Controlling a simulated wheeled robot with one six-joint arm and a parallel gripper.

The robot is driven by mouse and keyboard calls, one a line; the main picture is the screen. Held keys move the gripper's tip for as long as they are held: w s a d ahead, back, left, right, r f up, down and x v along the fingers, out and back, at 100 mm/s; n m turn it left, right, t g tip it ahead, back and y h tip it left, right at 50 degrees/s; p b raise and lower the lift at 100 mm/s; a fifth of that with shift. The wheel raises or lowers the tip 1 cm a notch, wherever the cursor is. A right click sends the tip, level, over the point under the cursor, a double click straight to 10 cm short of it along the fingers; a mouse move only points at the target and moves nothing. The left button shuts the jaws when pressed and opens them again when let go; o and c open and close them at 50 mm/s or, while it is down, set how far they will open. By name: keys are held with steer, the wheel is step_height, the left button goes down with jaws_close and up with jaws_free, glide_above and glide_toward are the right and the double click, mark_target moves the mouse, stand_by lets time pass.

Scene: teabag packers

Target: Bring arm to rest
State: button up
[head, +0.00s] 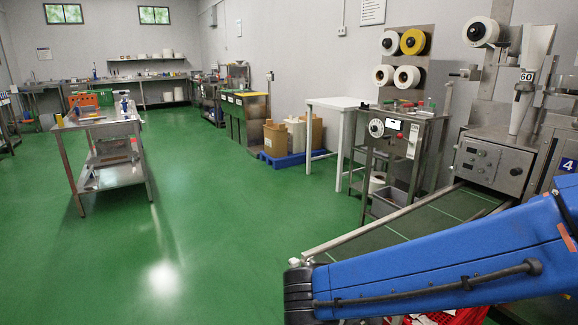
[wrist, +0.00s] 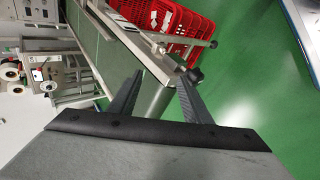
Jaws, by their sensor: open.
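My gripper (wrist: 160,78) shows in the wrist view with its two dark fingers spread apart. Nothing is between the fingers. A metal conveyor end and its side rail lie behind the fingers in that view; I cannot tell the exact distance. In the head view my blue arm reaches in from the lower right to a dark joint at the bottom centre. My gripper itself is out of sight there.
The green-topped conveyor (head: 432,222) runs beside my arm, below the packing machine (head: 490,165). A red crate (wrist: 176,22) stands by the conveyor end. A steel table (head: 108,122) stands at left. Green floor (head: 225,215) between is clear.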

steer(key=s+d+r+m+g+y, duration=0.1)
steer(key=s+d+r+m+y, duration=0.1)
steer(key=s+d+m, duration=0.3)
steer(key=s+d+r+m+g+y, duration=0.1)
steer(key=s+d+r+m+y, duration=0.2)
steer(key=s+d, duration=0.3)
steer(key=shift+s+d+m+y, duration=0.25)
steer(key=shift+d+m+y, duration=0.45)
steer(key=shift+d+m, duration=0.35)
steer(key=shift+d+r, duration=0.1)
stand_by(0.8)
stand_by(3.1)
